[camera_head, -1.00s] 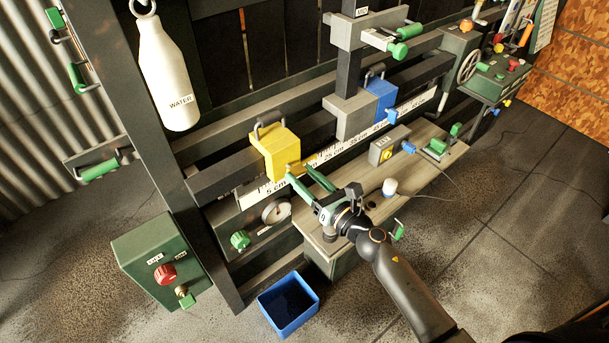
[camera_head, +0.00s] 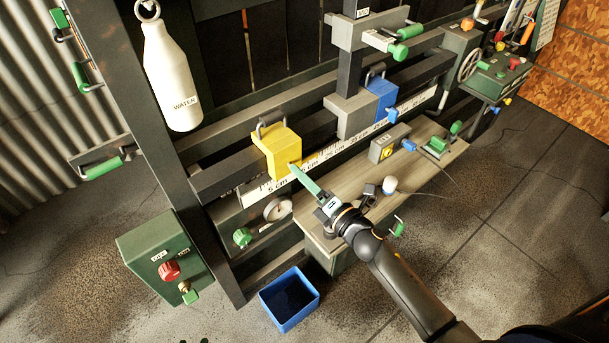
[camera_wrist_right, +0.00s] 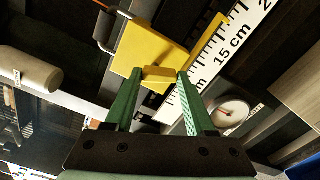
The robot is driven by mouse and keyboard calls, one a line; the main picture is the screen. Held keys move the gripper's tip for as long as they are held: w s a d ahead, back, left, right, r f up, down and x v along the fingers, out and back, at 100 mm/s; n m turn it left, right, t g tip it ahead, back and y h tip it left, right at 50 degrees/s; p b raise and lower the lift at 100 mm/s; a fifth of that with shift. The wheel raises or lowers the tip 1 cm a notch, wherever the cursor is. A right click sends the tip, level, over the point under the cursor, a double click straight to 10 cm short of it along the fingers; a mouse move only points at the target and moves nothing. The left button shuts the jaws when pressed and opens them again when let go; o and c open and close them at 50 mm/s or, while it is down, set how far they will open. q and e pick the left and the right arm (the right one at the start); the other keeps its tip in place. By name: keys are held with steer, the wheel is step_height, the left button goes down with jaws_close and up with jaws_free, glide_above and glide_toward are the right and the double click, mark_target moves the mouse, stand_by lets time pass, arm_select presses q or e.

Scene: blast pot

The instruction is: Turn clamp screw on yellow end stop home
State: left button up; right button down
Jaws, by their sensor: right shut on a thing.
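The yellow end stop (camera_head: 277,150) sits on the dark horizontal rail above the centimetre scale, with a grey handle loop on top. It also shows in the right wrist view (camera_wrist_right: 150,50). Its clamp screw is a small yellow piece (camera_wrist_right: 159,74) on the face toward me. My right gripper (camera_head: 295,168) reaches in from the lower right and is shut on this screw; in the wrist view its green fingers (camera_wrist_right: 157,82) lie on both sides of it. In the head view the fingers mostly hide the screw. My left gripper is not in view.
A white scale strip (camera_head: 256,194) runs along the rail. A blue end stop (camera_head: 381,98) stands further right, beside a grey block (camera_head: 350,116). A round gauge (camera_head: 277,209) is below the scale. A wooden bench (camera_head: 330,215) and a blue bin (camera_head: 289,298) are lower down.

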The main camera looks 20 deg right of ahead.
steer(key=shift+a+m+p, duration=0.1)
steer(key=shift+m+p, duration=0.3)
steer(key=shift+m, duration=1.6)
steer(key=shift+c, duration=1.2)
jaws_free()
steer(key=v, duration=1.2)
steer(key=shift+s+b, duration=0.3)
steer(key=shift+b, duration=0.15)
